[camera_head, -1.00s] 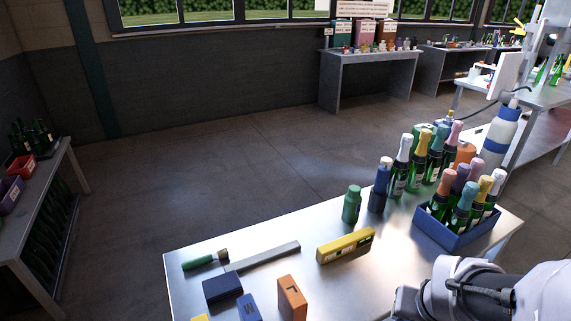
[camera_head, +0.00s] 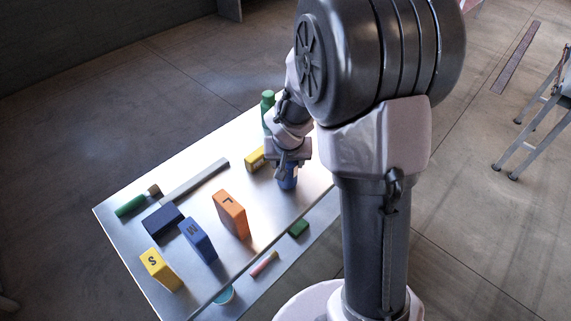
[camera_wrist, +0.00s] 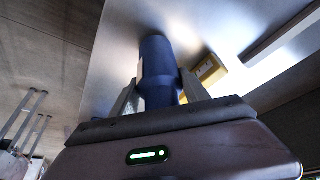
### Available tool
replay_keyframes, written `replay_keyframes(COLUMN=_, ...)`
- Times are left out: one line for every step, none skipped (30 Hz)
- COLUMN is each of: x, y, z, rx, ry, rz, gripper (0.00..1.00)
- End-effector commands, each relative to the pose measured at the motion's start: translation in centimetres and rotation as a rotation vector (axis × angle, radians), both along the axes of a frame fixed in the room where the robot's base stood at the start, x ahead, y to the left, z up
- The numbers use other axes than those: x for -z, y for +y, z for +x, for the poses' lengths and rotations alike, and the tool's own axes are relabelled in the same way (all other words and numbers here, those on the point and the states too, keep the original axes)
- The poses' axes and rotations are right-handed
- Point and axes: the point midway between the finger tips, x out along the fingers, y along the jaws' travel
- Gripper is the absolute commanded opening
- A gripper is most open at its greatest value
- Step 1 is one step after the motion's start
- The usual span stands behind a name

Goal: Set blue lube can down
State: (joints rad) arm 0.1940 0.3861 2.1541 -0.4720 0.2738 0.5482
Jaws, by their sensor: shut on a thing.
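The blue lube can (camera_head: 288,183) is in my gripper (camera_head: 287,164), low over the steel table (camera_head: 262,212) near its right part. In the wrist view the dark blue can (camera_wrist: 157,62) is between the two fingers of my gripper (camera_wrist: 160,92), which are shut on it. Its far end is at or close to the tabletop (camera_wrist: 110,50). I cannot tell whether it touches. The can looks roughly upright in the head view, and my gripper hides its upper part.
A yellow box (camera_head: 255,159) and a green can (camera_head: 267,102) are close by. An orange box (camera_head: 231,214), a blue box (camera_head: 198,240), a dark blue box (camera_head: 163,221), a yellow box (camera_head: 160,270), a steel bar (camera_head: 195,182) and a green-handled brush (camera_head: 132,204) lie farther left. Bare tabletop lies between.

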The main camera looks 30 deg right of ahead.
Motion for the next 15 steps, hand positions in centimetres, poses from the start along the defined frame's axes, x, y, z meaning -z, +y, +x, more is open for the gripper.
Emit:
replay_keyframes(x=1.3, y=-0.01, z=-0.03, rx=-0.001, ry=0.001, rz=0.0, gripper=0.09)
replay_keyframes(x=1.31, y=-0.01, z=-0.03, rx=0.0, ry=0.001, rz=0.0, gripper=0.09)
replay_keyframes(x=1.09, y=-0.01, z=-0.02, rx=0.001, ry=0.0, rz=0.0, gripper=0.09)
replay_keyframes(x=0.96, y=-0.01, z=-0.02, rx=0.001, ry=0.0, rz=0.0, gripper=0.09)
replay_keyframes(x=0.9, y=-0.01, z=-0.02, rx=0.001, ry=0.0, rz=0.0, gripper=0.09)
replay_keyframes(x=0.87, y=-0.02, z=-0.03, rx=0.001, ry=0.0, rz=0.0, gripper=0.09)
replay_keyframes(x=0.87, y=-0.02, z=-0.03, rx=0.001, ry=0.0, rz=0.0, gripper=0.09)
replay_keyframes(x=0.92, y=-0.02, z=-0.03, rx=0.001, ry=0.0, rz=0.0, gripper=0.09)
replay_keyframes(x=1.05, y=-0.02, z=-0.03, rx=0.001, ry=0.0, rz=0.0, gripper=0.09)
replay_keyframes(x=1.17, y=-0.02, z=-0.03, rx=0.0, ry=0.0, rz=0.0, gripper=0.09)
replay_keyframes(x=1.25, y=-0.02, z=-0.03, rx=0.0, ry=-0.001, rz=0.0, gripper=0.09)
replay_keyframes(x=1.36, y=-0.02, z=-0.03, rx=0.0, ry=-0.001, rz=0.0, gripper=0.09)
replay_keyframes(x=1.25, y=-0.02, z=-0.05, rx=0.0, ry=0.0, rz=0.0, gripper=0.59)
replay_keyframes(x=1.21, y=-0.02, z=-0.05, rx=0.0, ry=0.0, rz=0.0, gripper=0.65)
replay_keyframes(x=1.19, y=-0.02, z=-0.05, rx=0.0, ry=0.0, rz=0.0, gripper=0.73)
